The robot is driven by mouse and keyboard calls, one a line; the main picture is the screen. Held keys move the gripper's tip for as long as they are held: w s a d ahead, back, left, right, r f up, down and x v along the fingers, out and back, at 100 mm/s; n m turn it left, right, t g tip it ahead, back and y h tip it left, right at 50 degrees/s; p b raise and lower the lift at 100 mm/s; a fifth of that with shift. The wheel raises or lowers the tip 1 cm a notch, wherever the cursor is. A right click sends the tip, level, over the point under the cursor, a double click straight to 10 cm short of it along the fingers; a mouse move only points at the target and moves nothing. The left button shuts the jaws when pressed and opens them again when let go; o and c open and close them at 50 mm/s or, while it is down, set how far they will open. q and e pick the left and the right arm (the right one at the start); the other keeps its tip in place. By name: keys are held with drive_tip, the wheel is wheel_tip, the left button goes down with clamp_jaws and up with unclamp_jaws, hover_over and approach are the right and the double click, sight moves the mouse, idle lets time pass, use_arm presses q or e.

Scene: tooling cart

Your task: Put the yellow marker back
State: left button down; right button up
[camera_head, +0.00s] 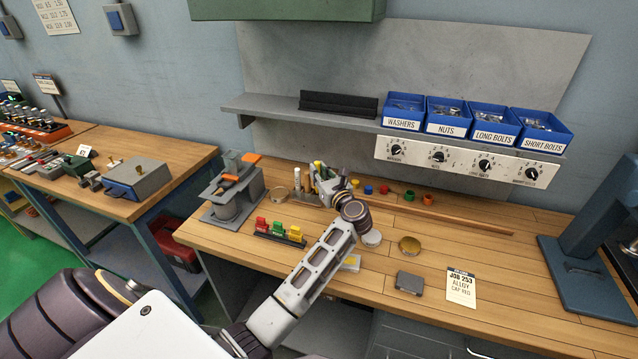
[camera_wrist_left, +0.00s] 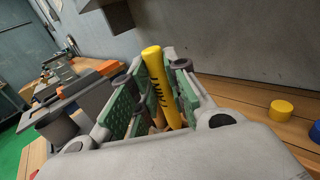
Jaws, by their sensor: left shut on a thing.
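My left gripper (camera_head: 322,180) is at the back of the wooden bench, shut on the yellow marker (camera_wrist_left: 160,85). In the left wrist view the marker stands nearly upright, slightly tilted, between the green finger pads of the gripper (camera_wrist_left: 155,95). Its top rises above the fingers and its lower end is hidden. In the head view only a little of the yellow marker (camera_head: 317,166) shows. My right gripper is not in view.
A grey fixture (camera_head: 232,200) stands left. A rack of coloured clips (camera_head: 279,233) lies in front. A shelf (camera_head: 270,108) with blue bins (camera_head: 403,112) overhangs the back.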

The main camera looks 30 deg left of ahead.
use_arm(q)
drive_tip(key=shift+f, duration=0.1)
wheel_tip(320, 180, down, 4)
drive_tip(key=shift+r, duration=0.2)
drive_tip(key=shift+f, duration=0.15)
idle(0.3)
drive_tip(key=c, duration=1.4)
unclamp_jaws()
